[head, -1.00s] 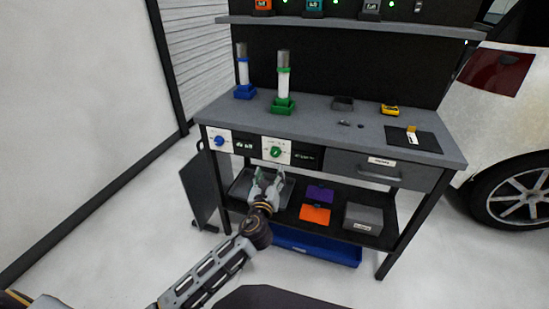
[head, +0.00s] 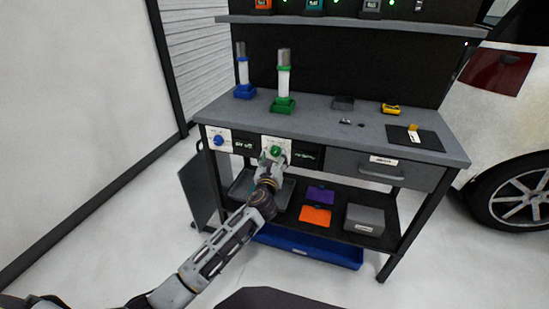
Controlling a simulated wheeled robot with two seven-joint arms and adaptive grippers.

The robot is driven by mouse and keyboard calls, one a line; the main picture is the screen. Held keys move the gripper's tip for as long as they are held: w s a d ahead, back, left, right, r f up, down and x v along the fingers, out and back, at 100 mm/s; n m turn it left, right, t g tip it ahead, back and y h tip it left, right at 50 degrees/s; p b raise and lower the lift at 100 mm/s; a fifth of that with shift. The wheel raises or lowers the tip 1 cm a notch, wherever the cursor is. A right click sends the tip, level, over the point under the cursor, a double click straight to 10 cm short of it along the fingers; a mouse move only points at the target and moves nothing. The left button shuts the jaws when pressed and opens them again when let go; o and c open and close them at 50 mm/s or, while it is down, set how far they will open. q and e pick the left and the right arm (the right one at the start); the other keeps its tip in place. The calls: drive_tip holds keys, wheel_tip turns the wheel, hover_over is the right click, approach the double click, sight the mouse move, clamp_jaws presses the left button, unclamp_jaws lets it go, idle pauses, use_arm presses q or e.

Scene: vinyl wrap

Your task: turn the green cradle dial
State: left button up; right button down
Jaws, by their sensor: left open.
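The green cradle dial (head: 276,151) is a round green knob on a white plate at the front edge of the workbench. My left gripper (head: 274,157) is open, directly in front of the dial, with its fingers reaching up over the lower part of the plate. I cannot tell whether the fingers touch the knob. The green cradle (head: 283,105) stands on the bench top above the dial and holds a white cylinder with a grey top. My right gripper is not in view.
A blue dial (head: 219,140) sits left of the green one, below a blue cradle (head: 244,92). A drawer (head: 379,172) is at the right. The lower shelf holds a purple box (head: 320,194), an orange box (head: 315,215) and a grey box (head: 365,218).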

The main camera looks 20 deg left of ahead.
use_arm(q)
drive_tip(key=shift+w, duration=0.6)
drive_tip(key=shift+w+a, duration=0.1)
drive_tip(key=shift+w, duration=0.2)
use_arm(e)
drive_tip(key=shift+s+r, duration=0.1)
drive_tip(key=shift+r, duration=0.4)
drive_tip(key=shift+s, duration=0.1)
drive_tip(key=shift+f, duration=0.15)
